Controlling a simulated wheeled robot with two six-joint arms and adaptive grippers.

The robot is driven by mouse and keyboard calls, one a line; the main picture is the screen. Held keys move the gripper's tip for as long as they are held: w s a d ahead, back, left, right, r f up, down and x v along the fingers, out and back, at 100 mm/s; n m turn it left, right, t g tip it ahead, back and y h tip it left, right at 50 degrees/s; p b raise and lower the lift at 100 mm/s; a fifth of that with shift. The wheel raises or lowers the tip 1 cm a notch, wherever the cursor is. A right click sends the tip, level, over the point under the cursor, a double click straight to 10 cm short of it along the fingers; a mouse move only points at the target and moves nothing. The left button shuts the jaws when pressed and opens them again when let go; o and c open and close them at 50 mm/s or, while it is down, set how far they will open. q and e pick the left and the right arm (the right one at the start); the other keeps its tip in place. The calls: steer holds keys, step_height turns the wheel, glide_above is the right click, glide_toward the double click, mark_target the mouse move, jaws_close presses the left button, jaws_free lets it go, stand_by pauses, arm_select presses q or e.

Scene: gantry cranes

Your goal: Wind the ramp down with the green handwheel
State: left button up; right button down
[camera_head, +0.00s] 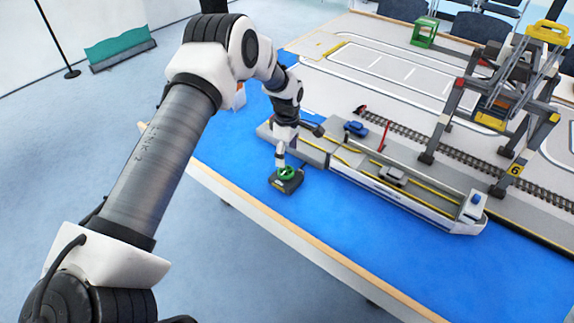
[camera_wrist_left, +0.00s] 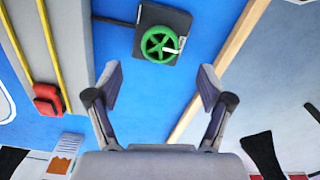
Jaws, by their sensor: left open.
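The green handwheel (camera_head: 287,173) sits on a dark box (camera_head: 286,184) on the blue tabletop, near the table's front edge. In the left wrist view the green handwheel (camera_wrist_left: 150,36) shows its spokes and a pale crank grip, beyond the fingertips. My left gripper (camera_head: 281,160) is just above the wheel. In the left wrist view the left gripper (camera_wrist_left: 160,78) has its fingers spread wide with nothing between them. A grey, yellow-lined roadway (camera_head: 340,152) leads to the white ferry (camera_head: 400,204); I cannot tell exactly which part is the ramp. My right gripper is not in view.
A blue car (camera_head: 356,128) stands on the grey quay behind, beside a red barrier pole (camera_head: 384,135). A grey car (camera_head: 393,176) is on the ferry. A gantry crane (camera_head: 490,100) stands over rails at right. The blue tabletop in front is clear.

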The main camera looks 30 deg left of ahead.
arm_select(q)
step_height(320, 180, up, 5)
